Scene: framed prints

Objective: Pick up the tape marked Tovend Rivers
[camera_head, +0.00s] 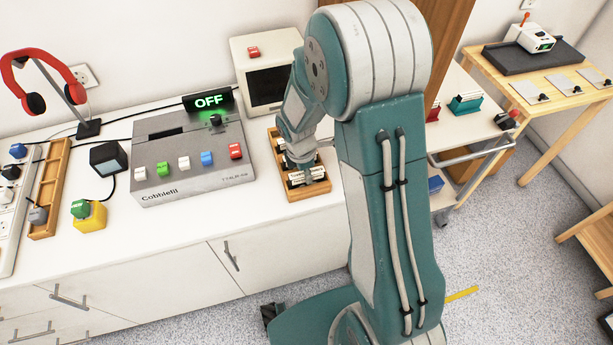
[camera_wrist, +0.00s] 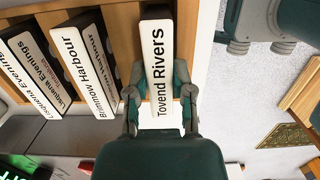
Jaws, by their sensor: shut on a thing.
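The tape marked "Tovend Rivers" (camera_wrist: 158,60) has a white label and stands in a wooden rack (camera_wrist: 123,25) in the wrist view. My gripper (camera_wrist: 160,98) is shut on it, with one finger on each side of its near end. In the head view, my gripper (camera_head: 303,178) is down at the near end of the wooden rack (camera_head: 322,188), and my arm hides part of it.
A grey Cobblefil machine (camera_head: 187,165) with coloured buttons and a lit "OFF" sign (camera_head: 208,101) stands left of the rack. A white monitor (camera_head: 265,75) stands behind. The counter's front edge (camera_head: 200,243) is close to the rack. A trolley (camera_head: 470,135) stands to the right.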

